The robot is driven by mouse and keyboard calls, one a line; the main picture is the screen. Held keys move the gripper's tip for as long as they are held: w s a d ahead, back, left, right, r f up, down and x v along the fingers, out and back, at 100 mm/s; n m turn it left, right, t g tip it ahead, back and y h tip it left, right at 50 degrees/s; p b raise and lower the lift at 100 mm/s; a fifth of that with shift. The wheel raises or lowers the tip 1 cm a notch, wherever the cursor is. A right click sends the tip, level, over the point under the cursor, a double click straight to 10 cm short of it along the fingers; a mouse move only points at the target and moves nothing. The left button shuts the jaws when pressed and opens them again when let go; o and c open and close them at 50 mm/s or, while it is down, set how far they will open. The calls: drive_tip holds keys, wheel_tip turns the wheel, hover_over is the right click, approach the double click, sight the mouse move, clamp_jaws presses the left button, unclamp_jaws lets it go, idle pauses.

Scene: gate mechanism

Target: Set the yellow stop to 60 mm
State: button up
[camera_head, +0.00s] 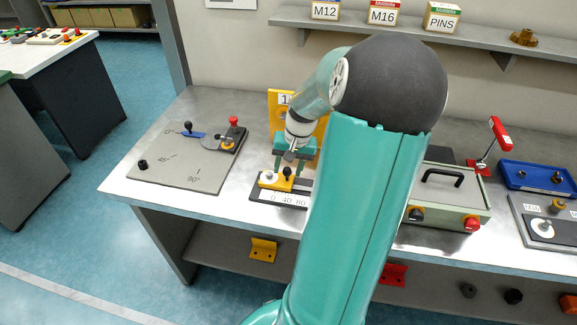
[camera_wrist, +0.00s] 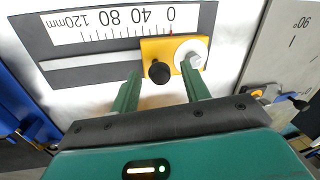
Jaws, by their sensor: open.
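The yellow stop (camera_wrist: 176,53) sits on a dark rail plate with a scale (camera_wrist: 110,22) marked 0 to 120 mm, upside down in the wrist view. A thin red mark at the stop's scale edge lies near 0. The stop carries a black knob (camera_wrist: 159,72) and a silver hex bolt on a white washer (camera_wrist: 191,53). In the head view the stop (camera_head: 275,184) is at the left of the plate. My gripper (camera_wrist: 162,88) is open and empty; its fingertips are on either side of the black knob, apart from it. In the head view my gripper (camera_head: 293,165) is just above the stop.
A grey angle plate (camera_head: 190,165) with a blue lever lies to the left. A yellow bracket (camera_head: 280,103) stands behind the stop. Right of my arm are a green-grey box (camera_head: 446,190) with a black handle and a blue tray (camera_head: 540,178).

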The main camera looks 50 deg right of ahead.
clamp_jaws()
drive_tip(key=shift+s+d, duration=0.4)
drive_tip(key=shift+s, duration=0.55)
drive_tip(key=shift+s+d, duration=0.45)
drive_tip(key=shift+s, duration=0.45)
drive_tip(key=shift+s+d, duration=0.4)
drive_tip(key=shift+s, duration=0.55)
unclamp_jaws()
drive_tip(key=shift+r, duration=0.1)
wheel_tip(320, 180, up, 14)
drive_tip(key=s+d, duration=0.1)
drive_tip(key=s, duration=0.1)
drive_tip(key=shift+d+f, duration=0.2)
drive_tip(key=shift+f, duration=0.05)
